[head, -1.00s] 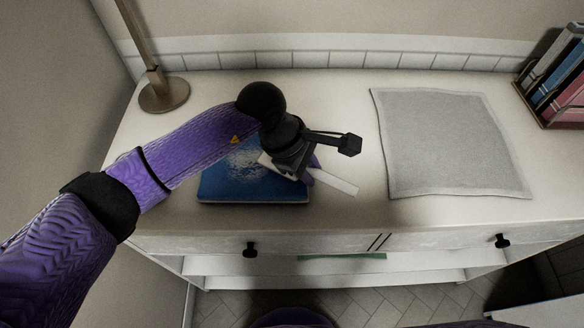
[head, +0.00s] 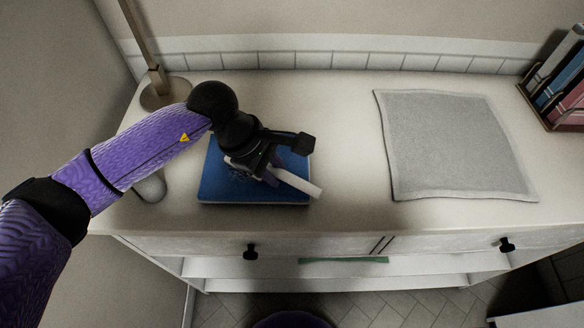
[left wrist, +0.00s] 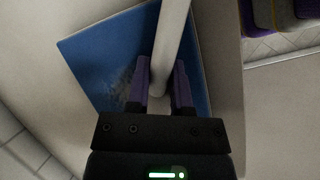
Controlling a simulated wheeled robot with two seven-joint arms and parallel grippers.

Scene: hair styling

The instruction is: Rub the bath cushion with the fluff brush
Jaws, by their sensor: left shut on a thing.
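My left gripper (head: 266,170) is shut on a white rod (head: 298,184), which I take for the brush's handle. In the left wrist view the rod (left wrist: 174,32) runs from between the fingers (left wrist: 161,85) past the top edge, so its far end is cut off. The gripper is over a blue flat slab (head: 218,187) with a pale speckled patch; I cannot tell whether the rod touches it. The slab also shows in the left wrist view (left wrist: 92,58). A grey square pad (head: 450,145), perhaps the bath cushion, lies flat to the right.
A lamp (head: 165,92) stands at the back left. A pale rounded thing (head: 151,189) lies partly under my left arm. A rack of books (head: 565,95) is at the back right. The tabletop between slab and pad is clear.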

